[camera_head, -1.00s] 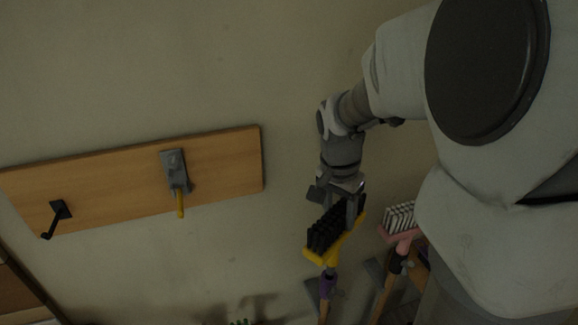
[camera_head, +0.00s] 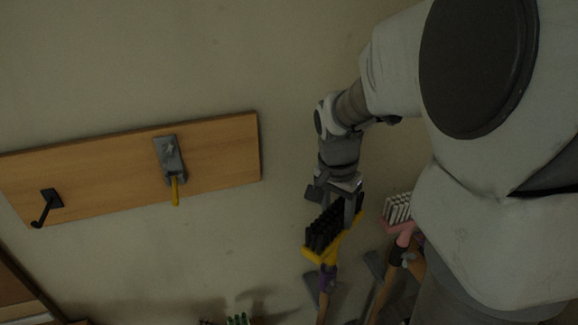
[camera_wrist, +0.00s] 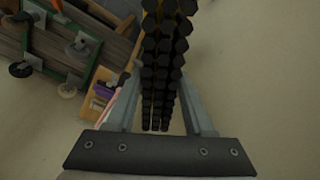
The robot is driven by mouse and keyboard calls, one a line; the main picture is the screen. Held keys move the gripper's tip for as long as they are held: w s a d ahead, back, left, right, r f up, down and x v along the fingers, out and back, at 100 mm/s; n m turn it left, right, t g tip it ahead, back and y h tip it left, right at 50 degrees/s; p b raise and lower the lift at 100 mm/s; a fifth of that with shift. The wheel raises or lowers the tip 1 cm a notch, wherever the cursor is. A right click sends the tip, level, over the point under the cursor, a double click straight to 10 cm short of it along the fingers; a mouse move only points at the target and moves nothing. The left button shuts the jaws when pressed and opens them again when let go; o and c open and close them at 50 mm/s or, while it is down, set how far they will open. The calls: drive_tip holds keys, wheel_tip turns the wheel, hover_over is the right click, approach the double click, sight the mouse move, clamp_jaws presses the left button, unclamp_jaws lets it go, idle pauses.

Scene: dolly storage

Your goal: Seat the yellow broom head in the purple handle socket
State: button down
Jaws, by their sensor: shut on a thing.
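The yellow broom head (camera_head: 318,256) with black bristles points bristles up in the head view. My gripper (camera_head: 338,200) is above it, shut on the broom head across its bristle block. In the wrist view the black bristles (camera_wrist: 163,60) fill the space between the two fingers. The purple handle socket (camera_head: 327,278) is directly below the yellow neck, on top of a wooden handle (camera_head: 322,310). The neck and socket meet in line in the head view; how deep the neck sits in the socket cannot be told.
A pink broom head with white bristles (camera_head: 398,210) stands on another handle just right. A wooden wall board (camera_head: 110,172) carries a black hook (camera_head: 46,207) and a grey clamp (camera_head: 169,158). A dolly (camera_wrist: 70,45) shows in the wrist view.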

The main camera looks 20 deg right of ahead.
drive_tip(key=shift+f, duration=0.25)
idle(0.4)
drive_tip(key=shift+f+b, duration=1.3)
drive_tip(key=shift+f, duration=0.05)
drive_tip(key=shift+c, duration=1)
unclamp_jaws()
wheel_tip(320, 180, up, 17)
drive_tip(key=s+a, duration=0.1)
drive_tip(key=a, duration=0.1)
drive_tip(key=shift+s+r+p, duration=0.15)
drive_tip(key=shift+s+p, duration=0.05)
drive_tip(key=shift+p, duration=0.1)
drive_tip(key=shift+a, duration=0.15)
